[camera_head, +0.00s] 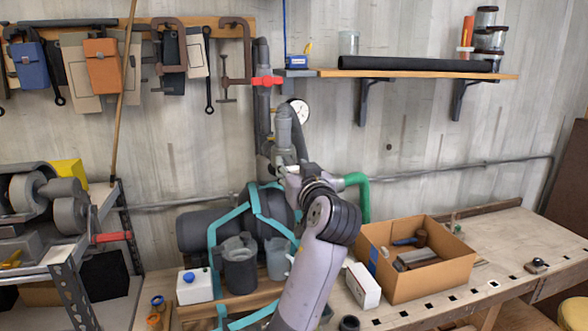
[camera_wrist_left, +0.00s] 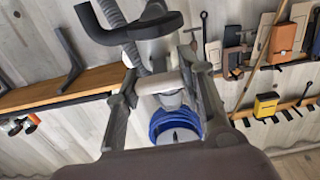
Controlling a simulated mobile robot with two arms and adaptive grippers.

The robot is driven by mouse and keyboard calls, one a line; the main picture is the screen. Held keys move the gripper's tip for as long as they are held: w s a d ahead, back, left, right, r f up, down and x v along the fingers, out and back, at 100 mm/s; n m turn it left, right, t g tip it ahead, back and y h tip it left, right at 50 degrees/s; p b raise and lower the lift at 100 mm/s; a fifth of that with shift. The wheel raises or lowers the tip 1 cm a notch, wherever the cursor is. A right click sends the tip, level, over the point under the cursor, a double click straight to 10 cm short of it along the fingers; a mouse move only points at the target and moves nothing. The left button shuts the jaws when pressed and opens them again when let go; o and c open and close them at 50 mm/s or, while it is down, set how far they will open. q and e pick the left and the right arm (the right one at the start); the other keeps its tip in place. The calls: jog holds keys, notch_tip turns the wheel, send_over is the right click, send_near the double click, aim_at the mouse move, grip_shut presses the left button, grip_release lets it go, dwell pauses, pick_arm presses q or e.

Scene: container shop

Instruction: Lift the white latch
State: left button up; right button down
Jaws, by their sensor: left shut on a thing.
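The white latch shows in the left wrist view as a pale bar (camera_wrist_left: 160,84) between the two fingers. It sits on grey pipework, near a black curved handle (camera_wrist_left: 130,28). My left gripper (camera_wrist_left: 163,86) is shut on the latch, with a finger at each side of it. In the head view my left gripper (camera_head: 287,170) is up at the pipework above the workbench, below a round gauge (camera_head: 299,112). My own wrist and fingers hide most of the latch there. My right gripper is not in view.
A red valve handle (camera_head: 267,81) sits on the pipe above. A green hose (camera_head: 361,196) runs down beside my arm. A cardboard box (camera_head: 436,275) of tools and several jugs stand on the bench. A shelf (camera_head: 420,74) is at upper right.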

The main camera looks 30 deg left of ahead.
pick_arm(q)
jog(key=shift+r+g+h+p, duration=0.75)
jog(key=shift+r+p, duration=0.2)
jog(key=shift+p, duration=1.35)
jog(key=shift+f+h+p, duration=0.1)
jog(key=shift+h+p, duration=0.25)
jog(key=shift+p, duration=0.15)
jog(key=o, duration=1.2)
jog(key=shift+f, duration=0.1)
jog(key=shift+c, duration=0.2)
jog(key=shift+d, duration=0.1)
jog(key=v, duration=0.7)
